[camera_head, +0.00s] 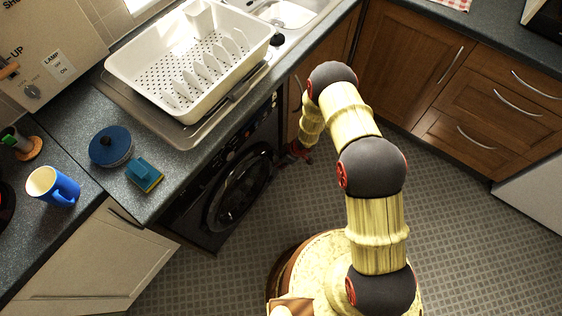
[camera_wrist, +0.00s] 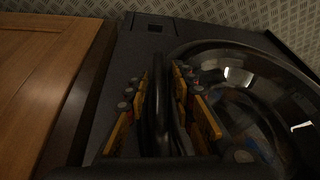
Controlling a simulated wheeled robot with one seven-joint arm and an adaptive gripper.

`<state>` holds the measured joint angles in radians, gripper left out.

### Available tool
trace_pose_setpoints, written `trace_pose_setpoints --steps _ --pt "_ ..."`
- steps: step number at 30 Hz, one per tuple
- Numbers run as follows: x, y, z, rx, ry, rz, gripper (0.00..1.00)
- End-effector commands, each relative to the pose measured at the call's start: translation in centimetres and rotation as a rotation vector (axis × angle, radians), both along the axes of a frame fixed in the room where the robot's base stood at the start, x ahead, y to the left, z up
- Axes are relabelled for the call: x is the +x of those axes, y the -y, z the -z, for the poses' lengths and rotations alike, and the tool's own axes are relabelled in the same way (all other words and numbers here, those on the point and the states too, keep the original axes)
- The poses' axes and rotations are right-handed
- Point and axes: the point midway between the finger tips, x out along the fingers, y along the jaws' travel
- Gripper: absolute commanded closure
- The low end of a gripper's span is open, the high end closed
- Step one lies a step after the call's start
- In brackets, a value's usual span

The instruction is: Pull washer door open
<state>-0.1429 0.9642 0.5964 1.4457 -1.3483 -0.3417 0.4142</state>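The black washer (camera_head: 190,221) is built in under the counter. Its round door (camera_head: 240,188) with a dark glass centre looks shut. My gripper (camera_head: 293,153) is at the door's right side in the head view, small and partly dark there. In the wrist view the round door (camera_wrist: 245,95) fills the right side. My gripper (camera_wrist: 161,75) has its yellow-edged fingers on either side of a dark upright bar (camera_wrist: 160,95), which looks like the door's handle or edge. Narrow gaps seem to show beside the bar, so the fingers look open around it; contact is hard to judge.
A wooden cabinet (camera_wrist: 45,75) stands close beside the washer. The counter above holds a white dish rack (camera_head: 150,62), blue pot lid (camera_head: 111,146), sponge (camera_head: 144,176) and blue mug (camera_head: 54,187). Tiled floor (camera_head: 225,270) in front of the washer is clear. A cream cabinet door (camera_head: 105,262) is at left.

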Motion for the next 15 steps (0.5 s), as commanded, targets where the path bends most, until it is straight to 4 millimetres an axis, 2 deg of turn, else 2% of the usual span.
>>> trace_pose_setpoints --steps 12,15 --pt "0.00 0.02 -0.01 0.000 0.000 0.000 1.00" --pt "0.02 0.01 -0.01 0.000 0.000 0.000 1.00"
